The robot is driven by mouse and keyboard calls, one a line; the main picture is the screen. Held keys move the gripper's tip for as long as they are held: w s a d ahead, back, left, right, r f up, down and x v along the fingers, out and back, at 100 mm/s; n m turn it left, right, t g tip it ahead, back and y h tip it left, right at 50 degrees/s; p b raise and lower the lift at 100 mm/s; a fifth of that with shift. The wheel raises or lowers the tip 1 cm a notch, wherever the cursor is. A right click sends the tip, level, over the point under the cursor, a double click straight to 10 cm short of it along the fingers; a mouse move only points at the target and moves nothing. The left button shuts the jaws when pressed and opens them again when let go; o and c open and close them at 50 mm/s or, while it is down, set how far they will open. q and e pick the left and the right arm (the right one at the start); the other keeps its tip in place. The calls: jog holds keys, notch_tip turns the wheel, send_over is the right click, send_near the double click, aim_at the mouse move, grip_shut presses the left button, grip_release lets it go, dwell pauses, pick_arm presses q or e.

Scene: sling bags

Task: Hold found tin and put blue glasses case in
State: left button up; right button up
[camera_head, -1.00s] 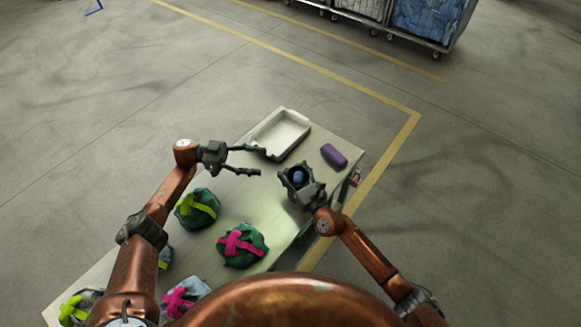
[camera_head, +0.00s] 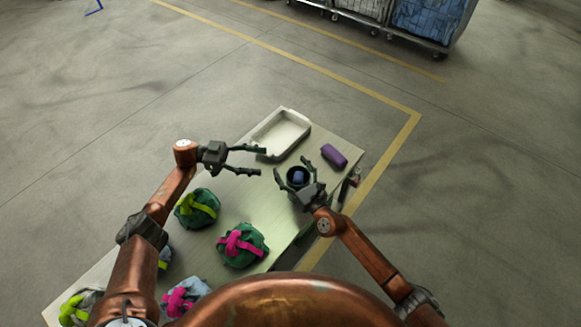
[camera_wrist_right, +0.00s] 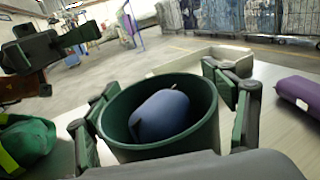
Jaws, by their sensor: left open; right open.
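The found tin (camera_head: 289,182) is a dark green round open-topped tin on the table. The blue glasses case (camera_head: 298,177) is inside it; in the right wrist view the tin (camera_wrist_right: 206,138) surrounds the blue case (camera_wrist_right: 160,115), whose top shows within the rim. My right gripper (camera_head: 293,172) is open, with its fingers on either side of the tin; whether they touch it I cannot tell.
A white tray (camera_head: 262,147) stands at the table's far end. A purple case (camera_head: 334,155) lies right of it, beyond the tin. Green bags with a lime strap (camera_head: 197,208) and a pink strap (camera_head: 242,245) sit nearer, with more bags at the near end.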

aim_at(304, 186)
jog(key=v, duration=1.2)
jog(key=shift+a, duration=0.1)
